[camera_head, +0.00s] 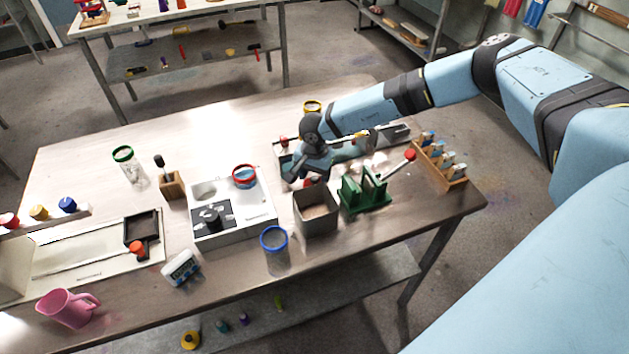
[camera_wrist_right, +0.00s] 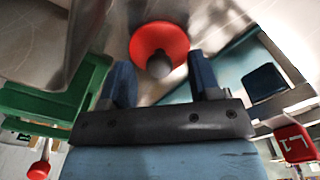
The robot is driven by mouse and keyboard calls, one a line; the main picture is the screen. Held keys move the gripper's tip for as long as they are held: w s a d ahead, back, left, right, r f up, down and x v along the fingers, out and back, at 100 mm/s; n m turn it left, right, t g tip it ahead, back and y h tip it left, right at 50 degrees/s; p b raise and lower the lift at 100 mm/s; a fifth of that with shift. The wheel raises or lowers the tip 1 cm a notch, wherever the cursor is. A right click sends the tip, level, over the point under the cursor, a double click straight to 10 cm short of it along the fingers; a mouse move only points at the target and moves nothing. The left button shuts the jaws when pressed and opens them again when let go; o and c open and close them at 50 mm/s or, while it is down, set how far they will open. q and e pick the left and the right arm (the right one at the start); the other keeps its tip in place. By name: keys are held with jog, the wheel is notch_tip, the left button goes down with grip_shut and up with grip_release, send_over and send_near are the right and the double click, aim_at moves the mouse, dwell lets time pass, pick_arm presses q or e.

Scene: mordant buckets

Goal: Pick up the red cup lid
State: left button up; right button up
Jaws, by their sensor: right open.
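A red round lid with a dark knob (camera_wrist_right: 160,45) lies near the table surface in the right wrist view. My left gripper is not in view.
The grey open box (camera_head: 316,222) and the green press (camera_head: 364,190) with a red-ended lever stand close to my right gripper. A white unit (camera_head: 250,218) with a red-rimmed jar (camera_head: 244,178) is to the left. A wooden rack (camera_head: 440,170) stands at right. The table's back left is clear.

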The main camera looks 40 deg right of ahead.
jog(key=shift+f, duration=0.4)
jog(key=c, duration=1)
